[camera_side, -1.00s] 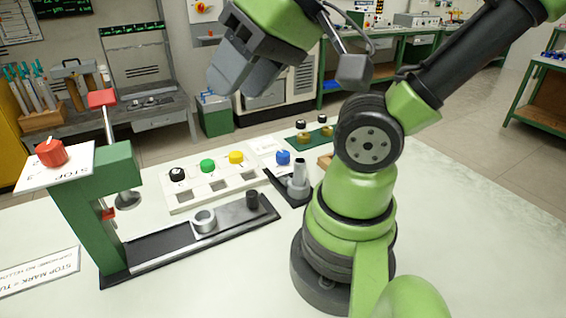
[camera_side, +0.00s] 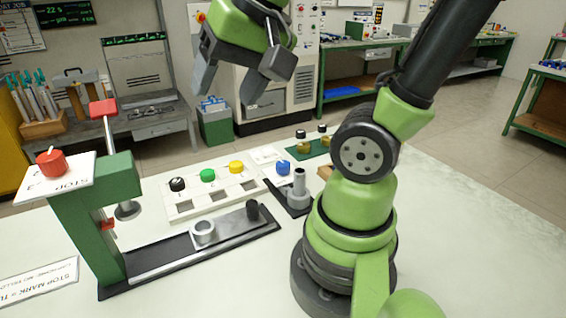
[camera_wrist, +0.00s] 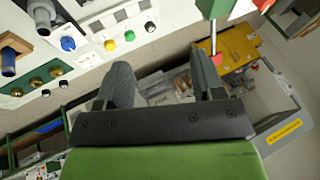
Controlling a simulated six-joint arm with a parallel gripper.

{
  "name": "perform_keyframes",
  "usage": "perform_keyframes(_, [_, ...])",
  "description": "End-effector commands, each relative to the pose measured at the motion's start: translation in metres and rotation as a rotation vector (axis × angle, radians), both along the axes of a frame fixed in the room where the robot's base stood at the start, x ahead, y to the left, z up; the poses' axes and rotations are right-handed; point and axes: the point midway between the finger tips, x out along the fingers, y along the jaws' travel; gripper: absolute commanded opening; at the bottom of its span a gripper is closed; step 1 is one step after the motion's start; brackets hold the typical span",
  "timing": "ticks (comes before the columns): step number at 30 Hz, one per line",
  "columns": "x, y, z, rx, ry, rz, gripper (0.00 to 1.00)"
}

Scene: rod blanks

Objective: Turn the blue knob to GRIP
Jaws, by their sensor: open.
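The blue knob (camera_side: 283,168) stands on a small white plate beside a dark fixture with an upright grey post, near my arm's base. It also shows in the wrist view (camera_wrist: 68,44) at upper left. Its pointer and any GRIP marking are too small to read. My gripper (camera_side: 226,98) is open and empty, held high above and behind the row of knobs, apart from everything. In the wrist view its two dark fingers (camera_wrist: 165,85) are spread wide, with the blue knob beyond them to the upper left.
A white tray (camera_side: 180,212) holds black, green and yellow knobs. A green press (camera_side: 85,215) with a red knob (camera_side: 51,162) stands at left. A dark rail with a grey ring (camera_side: 203,232) lies in front. A green board (camera_side: 318,148) with brass pieces sits behind.

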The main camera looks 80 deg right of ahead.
Motion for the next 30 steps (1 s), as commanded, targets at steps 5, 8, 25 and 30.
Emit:
perform_keyframes(5, [0.03, -0.07, -0.031, 0.116, 0.166, -0.479, 0.62])
perform_keyframes(8, [0.034, -0.112, -0.056, 0.181, 0.24, -0.744, 0.62])
perform_keyframes(25, [-0.012, -0.227, -0.169, 0.383, 0.433, -1.549, 0.62])
perform_keyframes(30, [-0.012, -0.226, -0.195, 0.383, 0.436, -1.545, 0.62])
